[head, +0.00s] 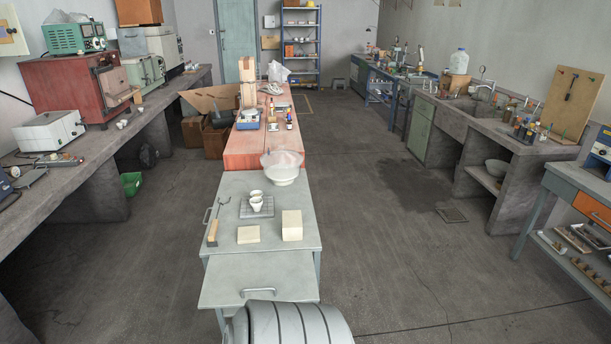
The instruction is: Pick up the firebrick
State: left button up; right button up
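A cream block (292,226), which looks like the firebrick, stands near the right edge of the grey-green table top (275,242). A thinner cream slab (248,235) lies flat to its left, with a gap between them. Neither of my grippers shows in the head view, so their state and their distance from the block cannot be seen.
Behind the slab, small white cups (257,204) stand on a grey gridded plate (243,211). A wooden-handled tool (213,232) lies at the left edge. A white bowl (283,177) stands farther back. A lower grey panel with a handle (259,282) juts out in front.

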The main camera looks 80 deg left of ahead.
aim_at(291, 220)
jog(key=u, duration=0.35)
jog(key=i, duration=1)
jog(key=u, duration=1.55)
jog(key=i, duration=0.85)
jog(key=u, duration=0.85)
